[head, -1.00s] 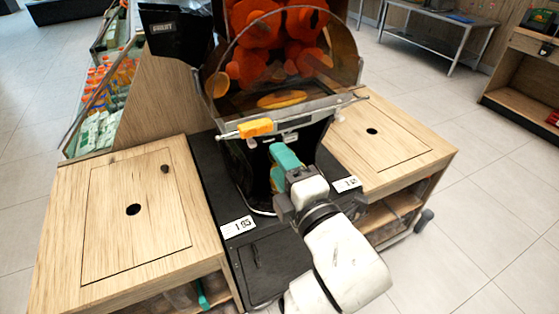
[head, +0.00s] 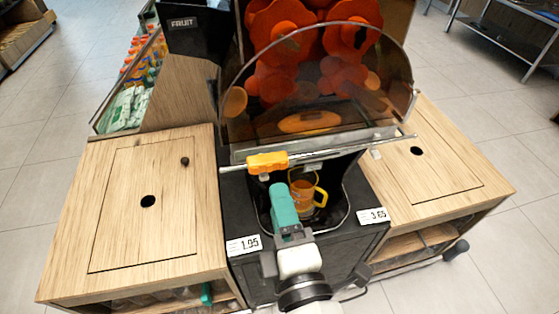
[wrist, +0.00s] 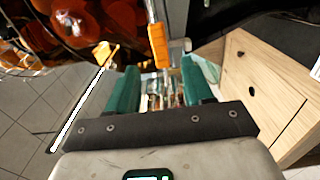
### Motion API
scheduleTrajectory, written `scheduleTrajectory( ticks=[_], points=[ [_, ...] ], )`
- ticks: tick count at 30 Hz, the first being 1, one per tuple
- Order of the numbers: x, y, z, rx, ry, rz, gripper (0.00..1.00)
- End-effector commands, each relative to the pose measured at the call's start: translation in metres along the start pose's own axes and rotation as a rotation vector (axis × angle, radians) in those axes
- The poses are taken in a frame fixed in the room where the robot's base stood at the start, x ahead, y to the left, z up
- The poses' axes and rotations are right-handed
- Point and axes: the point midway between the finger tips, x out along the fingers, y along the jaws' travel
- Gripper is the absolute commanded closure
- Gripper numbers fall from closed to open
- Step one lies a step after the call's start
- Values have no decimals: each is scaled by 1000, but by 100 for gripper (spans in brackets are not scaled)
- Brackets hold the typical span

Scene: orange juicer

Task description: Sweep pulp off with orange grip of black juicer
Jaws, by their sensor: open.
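The black juicer (head: 235,190) has orange wheels behind a clear curved cover. Its orange grip (head: 267,163) sits on a metal rod across the front below the cover. In the wrist view the orange grip (wrist: 158,46) is upright in the picture, ahead of the fingertips and between their lines. My gripper (head: 284,192) has teal fingers and is just below the grip in the head view, apart from it. In the wrist view my gripper (wrist: 160,84) is open and empty. A yellow-orange piece (head: 308,122) shows behind the cover. I cannot tell whether it is pulp.
An orange cup (head: 307,194) stands in the juicer's bay, right of my gripper. Wooden counters flank the juicer on the left (head: 80,230) and right (head: 470,190). A small dark object (head: 185,161) lies on the left counter.

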Motion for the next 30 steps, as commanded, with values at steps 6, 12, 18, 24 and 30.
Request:
scheduleTrajectory(
  ticks=[6,12,18,24,30],
  points=[
    [42,2,0,-2,-1,1,49],
    [69,1,0,-1,1,1,49],
    [80,0,0,0,0,0,49],
    [80,0,0,0,0,0,49],
    [80,0,0,0,0,0,62]
  ],
)
